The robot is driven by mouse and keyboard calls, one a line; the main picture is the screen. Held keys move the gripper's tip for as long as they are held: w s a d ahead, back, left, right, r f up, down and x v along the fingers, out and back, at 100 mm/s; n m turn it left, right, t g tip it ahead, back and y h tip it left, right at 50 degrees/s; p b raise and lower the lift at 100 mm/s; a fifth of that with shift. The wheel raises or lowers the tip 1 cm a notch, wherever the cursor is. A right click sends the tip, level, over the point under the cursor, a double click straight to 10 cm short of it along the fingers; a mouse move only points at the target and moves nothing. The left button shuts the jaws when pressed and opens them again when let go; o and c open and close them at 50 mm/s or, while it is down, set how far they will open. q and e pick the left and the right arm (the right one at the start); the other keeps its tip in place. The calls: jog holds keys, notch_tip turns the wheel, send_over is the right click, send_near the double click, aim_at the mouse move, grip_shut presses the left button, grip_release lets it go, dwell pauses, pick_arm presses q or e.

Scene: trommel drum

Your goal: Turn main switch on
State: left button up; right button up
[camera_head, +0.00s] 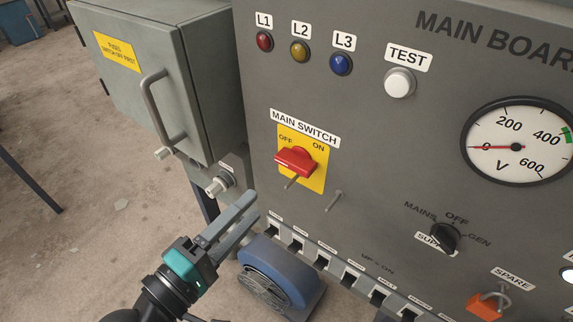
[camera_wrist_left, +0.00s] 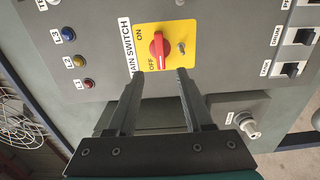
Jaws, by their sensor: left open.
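The main switch is a red rotary knob (camera_head: 297,160) on a yellow plate (camera_head: 316,179) marked OFF and ON, on the grey board. Its handle lies roughly crosswise on the plate; I cannot tell surely which mark it points to. A metal pin sticks out below it. The knob also shows in the left wrist view (camera_wrist_left: 158,50), beyond the fingertips. My left gripper (camera_head: 253,204) is open and empty, lower left of the switch in the head view and apart from it. Its fingers also show in the left wrist view (camera_wrist_left: 160,74). My right gripper is not in view.
A grey fuse box (camera_head: 150,90) with a handle stands left of the board, with a padlock-like metal fitting (camera_head: 219,184) near my fingers. A row of breakers (camera_head: 322,265) runs below the switch. A blue fan-like unit (camera_head: 280,275) is below. The voltmeter (camera_head: 518,142) reads about zero.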

aim_at(290, 168)
pick_arm(q)
jog(key=p+x, duration=0.1)
jog(key=x, duration=1)
jog(key=shift+p, duration=0.35)
grip_shut()
